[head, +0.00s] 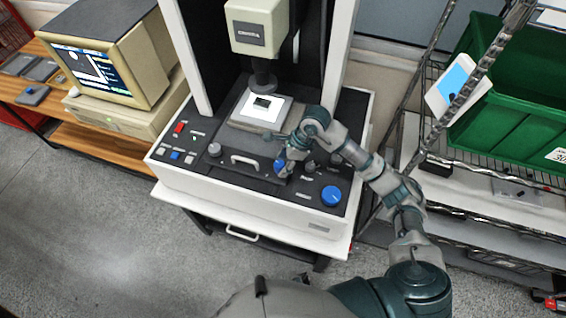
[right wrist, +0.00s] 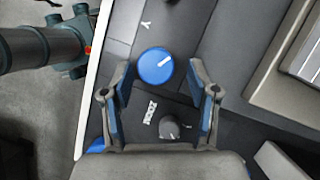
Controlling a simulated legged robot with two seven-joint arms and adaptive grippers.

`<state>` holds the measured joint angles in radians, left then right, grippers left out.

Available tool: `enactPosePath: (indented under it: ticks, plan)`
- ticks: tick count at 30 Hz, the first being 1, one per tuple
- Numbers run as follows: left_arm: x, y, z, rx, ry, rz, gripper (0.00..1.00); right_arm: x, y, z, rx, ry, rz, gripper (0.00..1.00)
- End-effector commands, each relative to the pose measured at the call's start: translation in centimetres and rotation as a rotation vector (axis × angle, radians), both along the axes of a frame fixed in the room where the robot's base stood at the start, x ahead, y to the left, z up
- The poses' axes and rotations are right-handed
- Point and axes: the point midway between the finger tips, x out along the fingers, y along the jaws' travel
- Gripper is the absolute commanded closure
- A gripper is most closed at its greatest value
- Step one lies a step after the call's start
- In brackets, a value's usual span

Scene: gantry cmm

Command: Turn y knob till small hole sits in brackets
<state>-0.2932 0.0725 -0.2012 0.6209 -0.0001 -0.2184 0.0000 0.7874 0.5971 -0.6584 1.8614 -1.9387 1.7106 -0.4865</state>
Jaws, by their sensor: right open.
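In the right wrist view, a blue round knob (right wrist: 156,66) with a white pointer line sits beside a printed Y (right wrist: 147,23). My right gripper (right wrist: 160,80) is open, its blue-padded fingers on either side of the knob with gaps visible. In the head view, my right gripper (head: 288,168) is over the front panel, partly covering the knobs there. The monitor (head: 88,65) at upper left shows a dark picture with a pale shape; its small hole and brackets are too small to tell. My left gripper is not in view.
A dark zoom knob (right wrist: 170,128) is close to the gripper. A larger blue knob (head: 331,195) is at the panel's right. A metal handle (head: 245,161) is left of the gripper. The stage (head: 258,112) is behind. A wire shelf with a green bin (head: 520,85) stands right.

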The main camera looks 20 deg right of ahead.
Motion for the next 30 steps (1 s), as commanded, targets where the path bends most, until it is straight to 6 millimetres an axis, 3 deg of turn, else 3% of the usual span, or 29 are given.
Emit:
enactPosePath:
  ticks: [5, 11, 18, 30]
  plan:
    - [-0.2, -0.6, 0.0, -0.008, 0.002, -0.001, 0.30, 0.0, 0.8, -0.5, -0.003, -0.001, 0.001, 0.40]
    - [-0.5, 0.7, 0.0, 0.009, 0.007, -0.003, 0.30, 0.0, 0.5, -0.6, -0.001, -0.001, 0.001, 0.40]
    - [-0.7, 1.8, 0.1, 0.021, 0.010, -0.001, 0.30, 0.0, 0.0, -0.7, 0.002, 0.000, -0.001, 1.00]
    - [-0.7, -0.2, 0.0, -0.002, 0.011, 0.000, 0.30, 0.1, -0.4, -0.8, -0.007, 0.002, -0.009, 1.00]
